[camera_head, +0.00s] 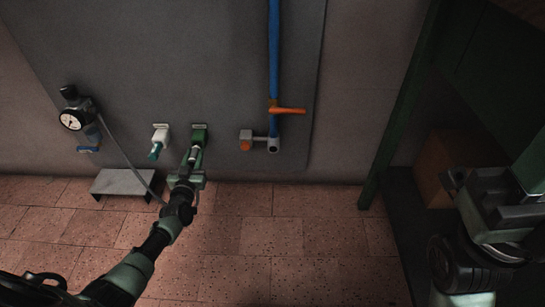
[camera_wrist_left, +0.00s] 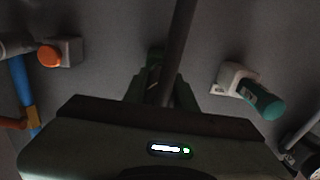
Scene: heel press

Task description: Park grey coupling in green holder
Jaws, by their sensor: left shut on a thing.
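The green holder (camera_head: 199,133) is mounted on the grey wall panel; it also shows dark green behind the fingers in the left wrist view (camera_wrist_left: 154,56). My left gripper (camera_head: 192,163) is shut on the grey coupling (camera_head: 195,153), just below and in front of this holder. The coupling points up toward the holder; whether its tip touches or sits inside cannot be told. In the left wrist view the hose (camera_wrist_left: 180,30) passes in front of the holder, partly hiding it. My right gripper (camera_head: 500,205) is at the right edge, its jaw state unclear.
A white holder (camera_head: 160,135) with a teal coupling (camera_head: 155,152) is close on the left. A pressure gauge (camera_head: 72,119) hangs further left. A blue pipe (camera_head: 274,50) with an orange lever (camera_head: 288,110) and outlet is on the right. A green frame (camera_head: 405,105) stands further right.

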